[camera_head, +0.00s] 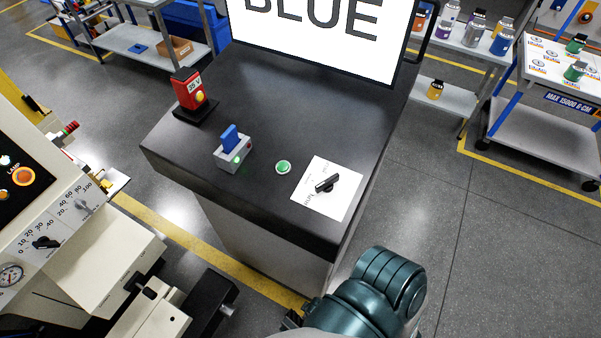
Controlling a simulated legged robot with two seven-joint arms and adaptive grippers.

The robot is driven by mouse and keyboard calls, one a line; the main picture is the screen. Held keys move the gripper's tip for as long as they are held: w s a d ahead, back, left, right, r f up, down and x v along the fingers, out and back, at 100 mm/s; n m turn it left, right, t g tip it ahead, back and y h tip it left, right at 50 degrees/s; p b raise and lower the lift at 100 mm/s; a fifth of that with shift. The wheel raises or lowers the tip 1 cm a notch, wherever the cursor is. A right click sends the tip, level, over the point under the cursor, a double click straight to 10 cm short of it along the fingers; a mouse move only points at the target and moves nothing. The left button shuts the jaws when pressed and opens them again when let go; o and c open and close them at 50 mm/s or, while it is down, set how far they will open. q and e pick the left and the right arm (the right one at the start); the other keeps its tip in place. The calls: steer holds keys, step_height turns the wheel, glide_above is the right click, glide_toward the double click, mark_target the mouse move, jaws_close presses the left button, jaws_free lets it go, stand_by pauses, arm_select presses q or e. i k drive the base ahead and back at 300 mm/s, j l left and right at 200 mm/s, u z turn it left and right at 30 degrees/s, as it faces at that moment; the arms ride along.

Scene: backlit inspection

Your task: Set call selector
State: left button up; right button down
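A black rotary selector knob (326,184) sits on a white plate (340,207) on the right of the dark console top (255,105). The plate has small printed labels; one seems to read RUN. The knob's bar lies at a slant. Left of the plate is a round green button (283,167). Further left is a grey box (233,156) with an upright blue lever (230,137). My teal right arm shows at the bottom, well below the plate. A small dark part beside it (292,319) may be its gripper, mostly hidden. My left gripper is out of view.
A screen (330,45) reading BLUE stands at the console's back. A red box (189,89) marked 25 V, with a yellow button, stands at the back left. A cream machine (95,265) is at the left.

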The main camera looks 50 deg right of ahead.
mark_target(327, 185)
steer(key=l+z, duration=0.1)
steer(key=z, duration=0.3)
steer(key=l+z, duration=0.1)
steer(key=z, duration=0.25)
steer(key=l+z, duration=0.1)
steer(key=z, duration=0.3)
steer(key=l+z, duration=0.1)
steer(key=z, duration=0.25)
